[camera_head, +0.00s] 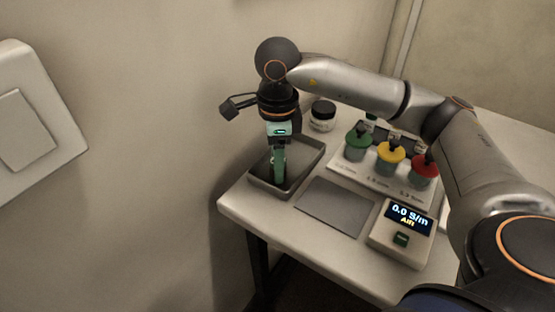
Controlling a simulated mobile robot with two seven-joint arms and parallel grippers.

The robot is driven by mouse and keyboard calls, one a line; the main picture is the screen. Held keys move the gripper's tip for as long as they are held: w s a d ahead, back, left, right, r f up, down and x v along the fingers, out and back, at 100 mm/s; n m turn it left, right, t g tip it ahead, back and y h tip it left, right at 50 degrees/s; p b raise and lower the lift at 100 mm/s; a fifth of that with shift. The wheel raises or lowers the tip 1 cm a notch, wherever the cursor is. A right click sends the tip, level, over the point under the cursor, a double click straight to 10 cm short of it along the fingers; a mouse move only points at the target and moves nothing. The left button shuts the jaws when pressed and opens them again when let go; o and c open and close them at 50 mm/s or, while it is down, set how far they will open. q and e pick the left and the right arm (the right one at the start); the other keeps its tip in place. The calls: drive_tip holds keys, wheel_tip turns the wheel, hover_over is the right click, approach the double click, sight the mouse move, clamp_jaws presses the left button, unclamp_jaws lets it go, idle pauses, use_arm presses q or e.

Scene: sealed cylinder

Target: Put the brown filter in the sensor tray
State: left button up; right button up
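My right gripper (279,165) comes in from the right and points down into a grey open tray (311,157) at the table's left end, which may be the sensor tray. Its greenish fingers reach inside the tray's walls. Whether they are open, or hold anything, cannot be made out. I cannot pick out a brown filter; the gripper hides part of the tray's inside. My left gripper is not in view.
A white rack (375,179) holds green, yellow and red-topped containers. A black-lidded jar (322,117) stands behind the tray. A flat grey pad (336,204) lies in front, beside a meter (403,232) reading "0.0 S/m Air". A wall is close on the left.

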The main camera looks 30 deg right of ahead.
drive_tip(key=shift+o, duration=1.1)
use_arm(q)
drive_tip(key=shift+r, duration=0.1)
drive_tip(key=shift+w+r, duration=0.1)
use_arm(e)
drive_tip(key=shift+r, duration=0.1)
drive_tip(key=shift+r, duration=0.3)
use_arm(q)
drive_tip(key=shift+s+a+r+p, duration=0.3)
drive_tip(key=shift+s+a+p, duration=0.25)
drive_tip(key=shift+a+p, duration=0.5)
use_arm(e)
wheel_tip(320, 180, up, 12)
drive_tip(key=shift+f, duration=0.2)
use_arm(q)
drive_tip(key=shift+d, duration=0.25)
